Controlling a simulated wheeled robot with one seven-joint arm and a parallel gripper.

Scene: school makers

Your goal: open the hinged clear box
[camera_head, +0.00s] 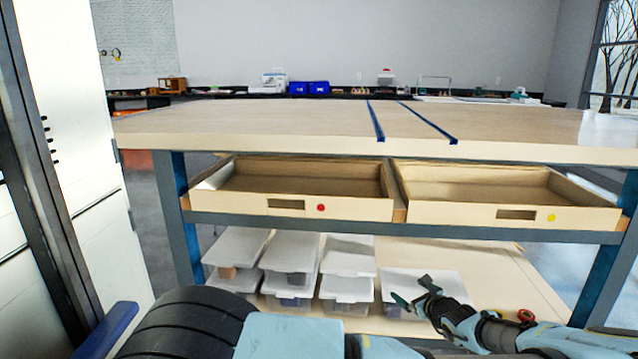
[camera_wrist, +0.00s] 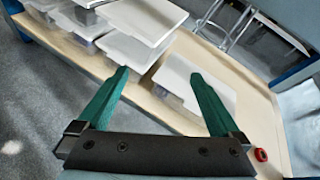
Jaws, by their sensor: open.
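A clear box with a whitish lid (camera_head: 390,277) stands alone at the right end of the row on the low shelf. Its lid looks shut. My gripper (camera_head: 410,289) is open and empty at this box's front right, partly covering it in the head view. In the wrist view, the box (camera_wrist: 180,74) lies ahead of my gripper (camera_wrist: 160,74), with the right finger overlapping its front. I cannot tell whether a finger touches the box. Its hinge is not visible.
Several similar lidded boxes (camera_head: 348,256) are stacked to the left on the low shelf (camera_head: 500,270). Two open wooden drawers (camera_head: 300,206) hang above, under the worktop (camera_head: 260,125). A small red ring (camera_head: 525,315) lies to the right.

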